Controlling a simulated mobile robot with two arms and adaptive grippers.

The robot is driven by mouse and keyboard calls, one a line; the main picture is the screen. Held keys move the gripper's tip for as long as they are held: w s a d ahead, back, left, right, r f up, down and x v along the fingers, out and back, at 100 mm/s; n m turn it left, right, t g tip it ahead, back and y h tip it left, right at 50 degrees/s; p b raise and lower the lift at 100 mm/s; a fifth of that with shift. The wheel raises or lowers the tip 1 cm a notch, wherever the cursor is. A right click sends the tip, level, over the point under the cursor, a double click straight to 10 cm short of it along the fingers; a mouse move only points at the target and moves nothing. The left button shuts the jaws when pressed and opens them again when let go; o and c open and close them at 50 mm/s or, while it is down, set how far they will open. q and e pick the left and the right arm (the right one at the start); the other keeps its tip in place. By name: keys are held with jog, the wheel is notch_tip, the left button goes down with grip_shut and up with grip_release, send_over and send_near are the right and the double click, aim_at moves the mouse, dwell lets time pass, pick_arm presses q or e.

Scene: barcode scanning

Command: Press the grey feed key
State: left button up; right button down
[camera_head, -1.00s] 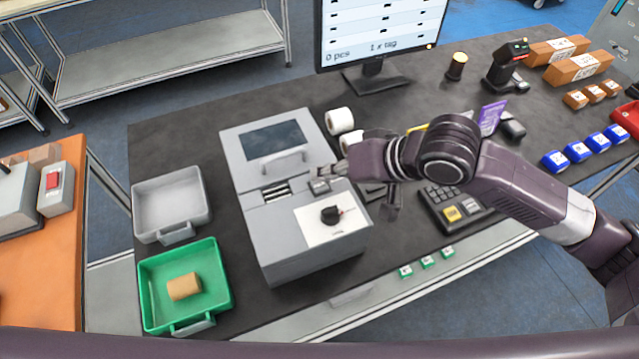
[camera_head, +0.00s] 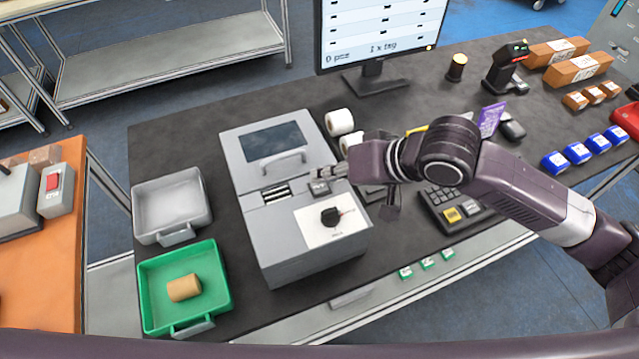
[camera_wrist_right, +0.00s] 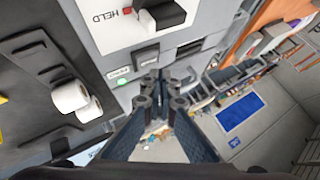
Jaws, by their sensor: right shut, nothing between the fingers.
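In the right wrist view the key (camera_wrist_right: 147,57) is just beyond the fingertips, beside a small green light (camera_wrist_right: 122,82). My right gripper (camera_head: 322,173) is shut and empty, with its tips close to the key at the printer's right edge. I cannot tell whether the tips touch the key. My left gripper is not in view.
Two white label rolls (camera_head: 340,122) stand right of the printer. A keypad (camera_head: 452,208) lies under my right forearm. A monitor (camera_head: 375,80) stands behind.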

aim_at(323, 188)
jog(key=shift+f, duration=0.15)
jog(key=shift+f, duration=0.25)
jog(key=shift+f, duration=0.5)
dwell(0.8)
jog(key=shift+p, duration=0.3)
jog(key=shift+r+p, duration=0.9)
jog(key=shift+p, duration=0.2)
notch_tip(323, 188, up, 5)
jog(key=p, duration=0.6)
jog(key=shift+r, duration=0.1)
